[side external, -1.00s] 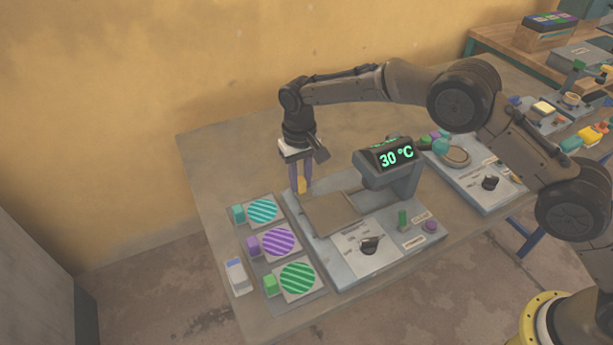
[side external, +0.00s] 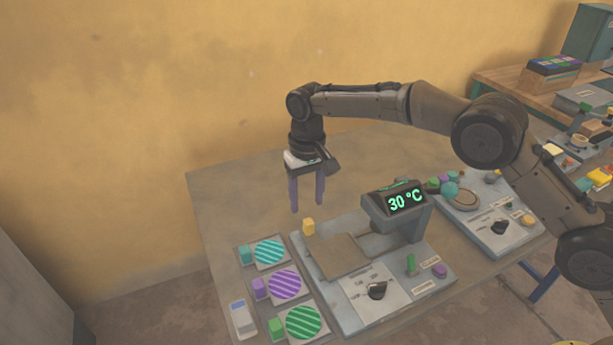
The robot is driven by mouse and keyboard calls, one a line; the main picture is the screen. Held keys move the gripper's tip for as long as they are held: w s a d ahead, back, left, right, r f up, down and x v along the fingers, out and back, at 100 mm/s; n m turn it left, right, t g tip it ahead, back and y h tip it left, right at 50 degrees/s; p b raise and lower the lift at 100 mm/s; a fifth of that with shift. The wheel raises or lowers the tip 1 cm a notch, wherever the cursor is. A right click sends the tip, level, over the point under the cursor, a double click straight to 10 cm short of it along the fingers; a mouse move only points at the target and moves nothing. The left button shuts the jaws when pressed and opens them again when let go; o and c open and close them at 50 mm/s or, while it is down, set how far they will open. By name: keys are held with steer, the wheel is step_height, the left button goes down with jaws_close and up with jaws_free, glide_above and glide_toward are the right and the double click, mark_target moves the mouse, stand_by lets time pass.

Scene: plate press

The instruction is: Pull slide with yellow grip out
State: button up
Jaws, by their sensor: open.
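The yellow grip (side external: 308,226) stands upright at the left back of the press base. The slide (side external: 338,256) is a flat grey-brown plate beside it, lying out to the left of the press head (side external: 396,208), which shows 30 °C. My gripper (side external: 308,208) is open and empty, pointing down above and slightly behind the yellow grip. Its two purple fingers are spread, and the grip is clear of them. The part of the slide nearest the press head is partly hidden by it.
Plates with teal (side external: 270,252), purple (side external: 285,284) and green (side external: 303,322) striped discs lie left of the press. A dark knob (side external: 377,290) and a green lever (side external: 411,264) are on the press base. Another device (side external: 490,222) stands at right. The table's back left is clear.

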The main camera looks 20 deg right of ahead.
step_height(320, 180, up, 6)
steer(key=shift+r, duration=0.2)
stand_by(0.4)
